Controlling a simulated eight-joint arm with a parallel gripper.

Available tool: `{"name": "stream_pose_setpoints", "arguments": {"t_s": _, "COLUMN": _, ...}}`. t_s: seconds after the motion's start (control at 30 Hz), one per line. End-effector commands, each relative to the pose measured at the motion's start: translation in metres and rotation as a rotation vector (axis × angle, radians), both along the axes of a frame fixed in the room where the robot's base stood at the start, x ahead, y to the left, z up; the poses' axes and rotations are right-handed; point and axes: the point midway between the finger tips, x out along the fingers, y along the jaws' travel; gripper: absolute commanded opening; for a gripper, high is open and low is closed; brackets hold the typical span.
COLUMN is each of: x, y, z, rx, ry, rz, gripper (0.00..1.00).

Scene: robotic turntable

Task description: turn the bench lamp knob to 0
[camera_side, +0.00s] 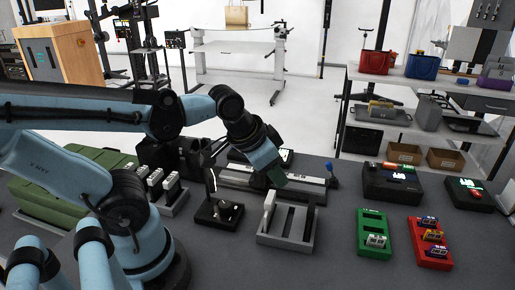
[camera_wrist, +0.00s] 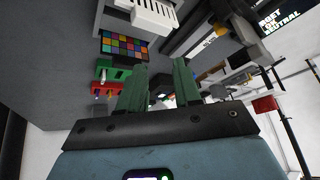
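A small black device with a thin upright stem, which looks like the bench lamp (camera_side: 212,212), stands on the table near the middle of the side view. A small pale part sits on its base. Its knob and the knob's setting are too small to make out. My gripper (camera_side: 278,177) is above the table, to the right of and higher than this device, with its green fingers pointing down. In the wrist view my gripper (camera_wrist: 160,75) has its two green fingers apart, with nothing held between them. I cannot make out the lamp in the wrist view.
A grey slotted fixture (camera_side: 288,224) stands just right of the lamp. Green (camera_side: 372,236) and red (camera_side: 430,243) trays and a black box (camera_side: 392,183) are farther right. A green case (camera_side: 62,190) lies at left. A colour chart (camera_wrist: 125,45) shows in the wrist view.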

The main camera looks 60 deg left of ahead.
Motion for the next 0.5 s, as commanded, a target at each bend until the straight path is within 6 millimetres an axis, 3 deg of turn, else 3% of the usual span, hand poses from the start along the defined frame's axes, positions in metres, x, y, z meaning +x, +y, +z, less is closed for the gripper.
{"name": "stream_pose_setpoints", "arguments": {"t_s": 0.03, "x": -0.001, "y": 0.003, "z": -0.001, "rx": 0.043, "ry": 0.066, "rz": -0.045, "gripper": 0.41}}
{"name": "stream_pose_setpoints", "arguments": {"t_s": 0.17, "x": -0.013, "y": 0.015, "z": -0.005, "rx": 0.172, "ry": 0.303, "rz": -0.207, "gripper": 0.59}}
{"name": "stream_pose_setpoints", "arguments": {"t_s": 0.3, "x": -0.026, "y": 0.028, "z": -0.003, "rx": 0.265, "ry": 0.562, "rz": -0.379, "gripper": 0.59}}
{"name": "stream_pose_setpoints", "arguments": {"t_s": 0.5, "x": -0.038, "y": 0.039, "z": 0.005, "rx": 0.301, "ry": 0.812, "rz": -0.541, "gripper": 0.59}}
